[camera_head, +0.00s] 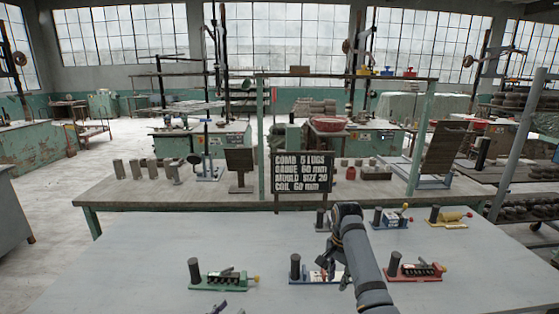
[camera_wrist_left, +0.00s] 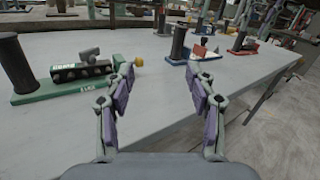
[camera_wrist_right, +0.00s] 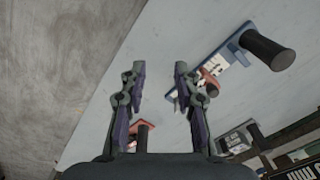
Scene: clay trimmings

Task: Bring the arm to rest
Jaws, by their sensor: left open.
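My left gripper (camera_head: 222,308) shows only as dark tips at the bottom edge of the head view. In the left wrist view my left gripper (camera_wrist_left: 160,88) is open and empty above the pale table, in front of a green-based device (camera_wrist_left: 70,85) with a black cylinder. My right arm (camera_head: 365,265) reaches in from the bottom right in the head view and bends at a raised joint. In the right wrist view my right gripper (camera_wrist_right: 158,68) has its fingers apart with nothing between them. A blue-based device (camera_wrist_right: 225,55) is beside its right finger.
The table (camera_head: 130,270) holds several devices: green (camera_head: 222,280), blue-and-white (camera_head: 320,275), red (camera_head: 415,270) and yellow (camera_head: 450,217). A black sign (camera_head: 303,172) stands behind them, reading comb 5 lugs, gauge 60 mm, mould size 20, coil 60 mm. The table's left part is bare.

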